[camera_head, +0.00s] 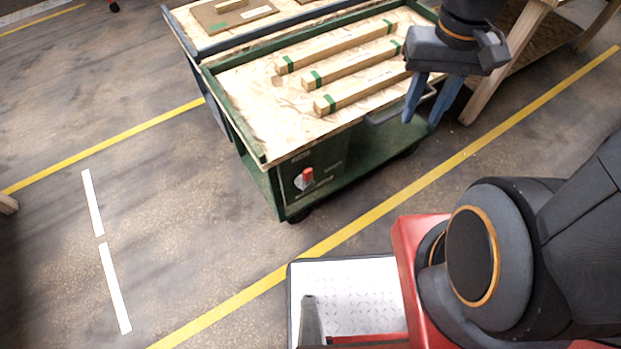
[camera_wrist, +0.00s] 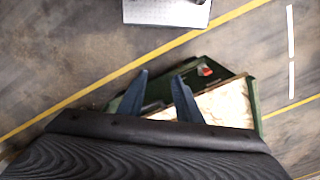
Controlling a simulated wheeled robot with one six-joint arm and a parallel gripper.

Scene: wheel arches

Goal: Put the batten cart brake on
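The batten cart (camera_head: 265,150) is green with a pale chipboard top and stands left of my gripper in the head view. Three wooden battens (camera_head: 350,65) with green bands lie on its top. The brake is a small red-tipped lever (camera_head: 307,176) on a pale plate, low on the cart's near end panel; it also shows as a red spot in the wrist view (camera_wrist: 205,71). My gripper (camera_head: 421,121) has blue fingers spread apart, empty, above the cart's right near corner, away from the lever. The fingers also show in the wrist view (camera_wrist: 160,75).
A grey push handle (camera_head: 385,117) sticks out from the cart's near end, close under my fingers. A second cart (camera_head: 250,40) with boards stands behind it. Wooden trestle legs (camera_head: 505,60) are at the right. Floor with yellow lines is clear before the brake panel.

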